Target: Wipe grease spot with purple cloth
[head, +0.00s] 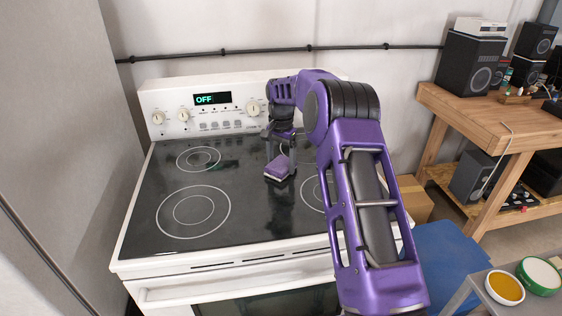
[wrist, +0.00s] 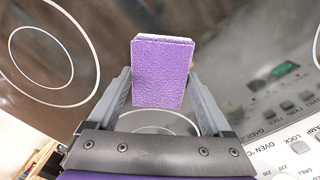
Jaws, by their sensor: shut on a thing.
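The purple cloth (head: 279,168) looks like a small folded block with a pale edge, over the middle of the black glass cooktop (head: 250,222). My gripper (head: 281,153) is shut on it. In the wrist view the cloth (wrist: 162,72) stands out between the two grey fingers of my gripper (wrist: 160,88). I cannot tell whether the cloth touches the glass. Cloudy, smeared patches show on the glass, but I cannot tell a distinct grease spot from reflections. My arm hides part of the right burners.
The stove's back panel (head: 222,113) with knobs and an OFF display rises close behind my gripper. A wooden bench (head: 500,110) with speakers stands at the right. Two small bowls, one yellow-filled (head: 504,288), sit at the lower right. The left cooktop is clear.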

